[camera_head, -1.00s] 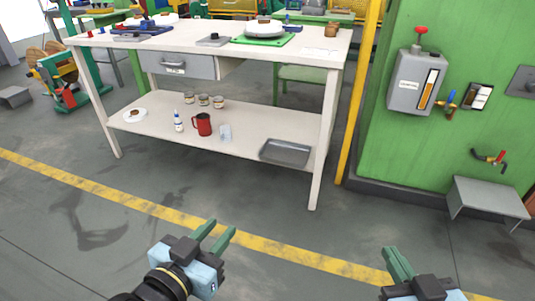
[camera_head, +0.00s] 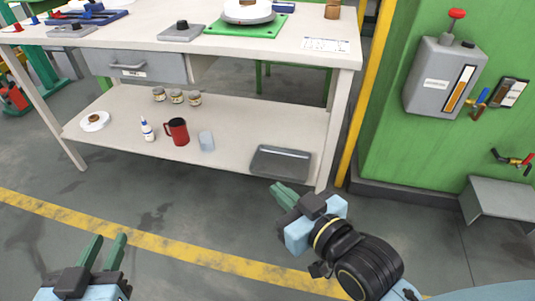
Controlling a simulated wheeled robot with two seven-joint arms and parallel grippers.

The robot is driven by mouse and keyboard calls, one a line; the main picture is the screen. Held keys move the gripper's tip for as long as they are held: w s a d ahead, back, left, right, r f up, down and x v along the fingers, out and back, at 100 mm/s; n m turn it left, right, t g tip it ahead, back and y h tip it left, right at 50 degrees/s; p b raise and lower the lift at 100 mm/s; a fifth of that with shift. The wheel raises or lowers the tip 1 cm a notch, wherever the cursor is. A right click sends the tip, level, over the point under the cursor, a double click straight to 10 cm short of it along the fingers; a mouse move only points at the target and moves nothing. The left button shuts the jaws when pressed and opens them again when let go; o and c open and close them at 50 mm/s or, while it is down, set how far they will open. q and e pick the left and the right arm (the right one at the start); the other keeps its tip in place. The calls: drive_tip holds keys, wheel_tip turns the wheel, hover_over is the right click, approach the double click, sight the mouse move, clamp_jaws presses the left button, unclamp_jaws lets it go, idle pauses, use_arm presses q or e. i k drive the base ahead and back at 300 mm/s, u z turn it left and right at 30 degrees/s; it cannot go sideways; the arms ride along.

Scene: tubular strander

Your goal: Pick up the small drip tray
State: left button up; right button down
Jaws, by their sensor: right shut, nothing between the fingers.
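The small drip tray (camera_head: 282,161) is a shallow dark grey tray on the right end of the bench's lower shelf, near the front edge. It is in full view. My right gripper (camera_head: 283,192) is just below and in front of the tray in the picture, its green fingers pointing towards the shelf. Its fingers are together and hold nothing; it appears apart from the tray. My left gripper (camera_head: 103,252) is at the bottom left over the floor, well away from the tray. Its two green fingers are apart with nothing between them.
The lower shelf (camera_head: 235,143) also holds a red mug (camera_head: 177,132), a white bottle (camera_head: 147,130), several small jars and a plate. A bench leg (camera_head: 338,125) stands right of the tray, with a yellow post (camera_head: 362,100) and green cabinet beyond. The floor in front is clear.

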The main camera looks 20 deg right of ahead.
sight(290, 165)
drive_tip(key=z, duration=0.55)
drive_tip(key=i, duration=0.9)
drive_tip(key=z, duration=1.05)
drive_tip(key=i, duration=0.6)
